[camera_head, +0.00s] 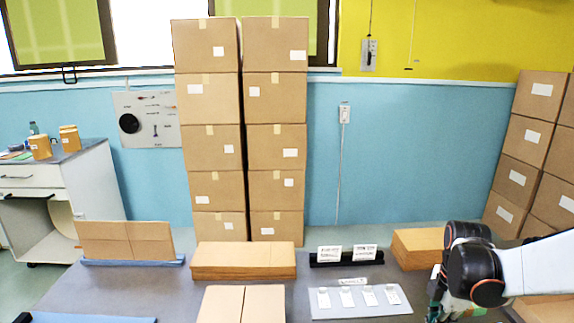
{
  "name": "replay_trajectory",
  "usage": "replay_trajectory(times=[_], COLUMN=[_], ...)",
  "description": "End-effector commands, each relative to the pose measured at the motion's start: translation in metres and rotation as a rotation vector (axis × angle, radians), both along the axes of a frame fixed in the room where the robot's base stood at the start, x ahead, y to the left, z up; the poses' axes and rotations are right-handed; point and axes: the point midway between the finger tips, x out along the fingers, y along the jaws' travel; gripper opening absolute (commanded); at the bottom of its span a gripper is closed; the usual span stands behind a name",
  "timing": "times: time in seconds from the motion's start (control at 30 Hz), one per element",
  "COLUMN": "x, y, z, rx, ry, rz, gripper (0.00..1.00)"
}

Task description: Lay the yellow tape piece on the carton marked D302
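My gripper (436,311) is at the bottom right, pointing down beside the right end of a pale grey tray. Its fingers are dark and mostly hidden by my wrist and the frame's edge, so whether it holds anything cannot be seen. A small yellow-green patch (462,304) shows just right of it under my wrist; I cannot tell what it is. No yellow tape piece can be clearly made out. A closed brown carton (242,304) stands at the bottom middle, cut off by the frame. No marking D302 is readable on any carton.
The pale grey tray (325,311) holds several white tags. Behind it a black holder (319,259) carries two printed cards. Flat cardboard stacks lie at middle (243,262) and right (416,246). Folded cardboard (124,240) stands in a blue rack at left. Tall carton stacks (275,96) stand behind.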

Motion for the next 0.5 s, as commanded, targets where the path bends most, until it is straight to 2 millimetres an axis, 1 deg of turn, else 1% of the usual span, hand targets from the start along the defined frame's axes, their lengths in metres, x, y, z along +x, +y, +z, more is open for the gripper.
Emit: replay_trajectory(times=[0.27,0.5], x=[0.007,0.015], y=[0.014,0.030], z=[-0.009,-0.019], rx=[0.000,0.000], ry=[0.000,0.000], rz=[-0.147,-0.320], gripper=[0.00,0.00])
